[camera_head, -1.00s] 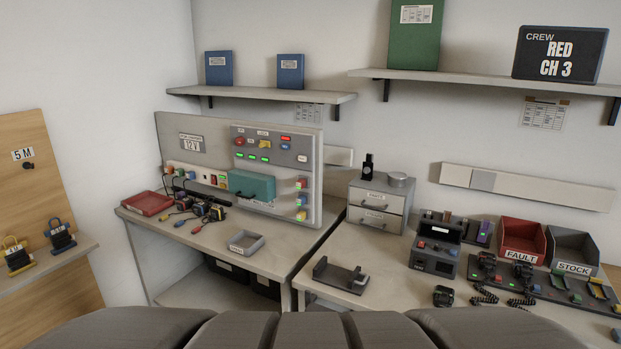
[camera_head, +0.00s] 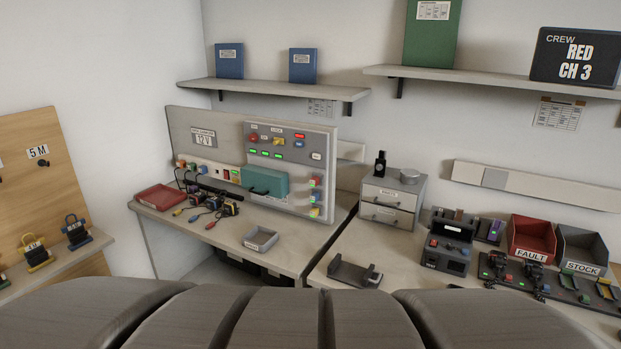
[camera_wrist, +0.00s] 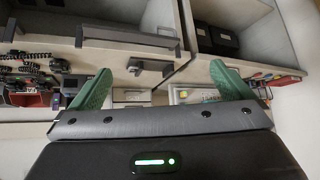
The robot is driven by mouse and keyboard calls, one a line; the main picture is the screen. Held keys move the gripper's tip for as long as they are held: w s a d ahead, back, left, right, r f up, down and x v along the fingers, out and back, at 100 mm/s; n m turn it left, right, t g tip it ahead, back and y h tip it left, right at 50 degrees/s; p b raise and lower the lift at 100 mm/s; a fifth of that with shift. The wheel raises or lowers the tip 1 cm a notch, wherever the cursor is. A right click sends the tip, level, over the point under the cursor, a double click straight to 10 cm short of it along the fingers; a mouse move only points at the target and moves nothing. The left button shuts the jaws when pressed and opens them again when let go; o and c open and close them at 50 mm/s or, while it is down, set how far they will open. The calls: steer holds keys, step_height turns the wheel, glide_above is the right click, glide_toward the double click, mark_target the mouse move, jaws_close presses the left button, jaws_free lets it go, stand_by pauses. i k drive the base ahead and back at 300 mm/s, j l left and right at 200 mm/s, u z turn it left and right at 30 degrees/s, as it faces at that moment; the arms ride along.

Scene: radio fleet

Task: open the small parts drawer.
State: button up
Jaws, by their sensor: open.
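The small parts drawer unit (camera_head: 392,202) is a light grey cabinet with two stacked drawers, on the back of the right bench. Its upper drawer (camera_head: 389,193) carries a label and a dark handle, and its lower drawer (camera_head: 386,215) has a similar handle. Both look shut. My gripper (camera_wrist: 160,88) shows only in the wrist view, with its two green fingers spread wide and nothing between them. Pale surfaces beyond the fingers there may be the drawer unit, but the gripper body hides most of it. The gripper is apart from the drawers.
A grey tray (camera_head: 261,238) lies on the left bench.

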mark_target(406, 201)
steer(key=i+l+u, duration=0.45)
steer(key=l, duration=0.15)
steer(key=i+l+u, duration=0.25)
steer(key=k+l, duration=0.1)
